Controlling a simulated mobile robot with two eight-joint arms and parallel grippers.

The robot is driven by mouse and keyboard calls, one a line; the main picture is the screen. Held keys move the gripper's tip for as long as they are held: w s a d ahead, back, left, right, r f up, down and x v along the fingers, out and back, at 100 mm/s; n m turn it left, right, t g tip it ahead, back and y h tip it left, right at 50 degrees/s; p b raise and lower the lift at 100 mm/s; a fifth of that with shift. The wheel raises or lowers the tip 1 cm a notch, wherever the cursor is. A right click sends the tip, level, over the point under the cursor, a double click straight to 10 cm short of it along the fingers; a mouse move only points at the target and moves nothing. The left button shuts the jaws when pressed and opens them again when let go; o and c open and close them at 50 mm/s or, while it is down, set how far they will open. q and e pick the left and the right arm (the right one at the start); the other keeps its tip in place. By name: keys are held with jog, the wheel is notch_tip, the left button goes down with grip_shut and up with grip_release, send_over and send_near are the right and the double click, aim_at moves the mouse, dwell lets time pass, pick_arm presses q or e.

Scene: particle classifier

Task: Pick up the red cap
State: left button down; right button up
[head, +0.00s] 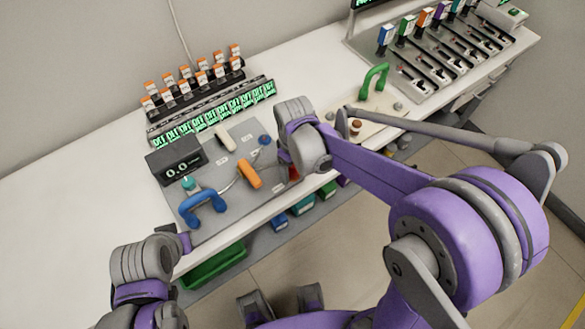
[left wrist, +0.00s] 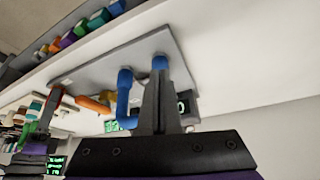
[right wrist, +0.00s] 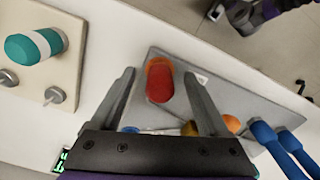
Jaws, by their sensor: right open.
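The red cap (right wrist: 160,86) stands in the right wrist view between the two fingers of my right gripper (right wrist: 161,74). The fingers are open, with a gap on each side of the cap. In the head view only a small red part (head: 294,173) shows beside my right wrist, which hides the fingers. In the left wrist view a red piece (left wrist: 52,103) shows at the left. My left gripper (left wrist: 161,72) looks shut, its fingertips overlapping the blue handle (left wrist: 124,98) in the picture; I cannot tell whether they touch.
The grey plate (head: 222,180) also bears an orange piece (head: 249,174) and a blue handle (head: 203,207). A display box (head: 175,160) and a rack of orange-topped vials (head: 190,85) stand behind. A green handle (head: 374,82) stands to the right. The white table is clear at left.

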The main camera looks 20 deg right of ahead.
jog(key=shift+f, duration=0.15)
grip_shut()
dwell(0.4)
notch_tip(320, 180, up, 10)
jog(key=shift+r+p, duration=0.1)
jog(key=shift+p, duration=0.3)
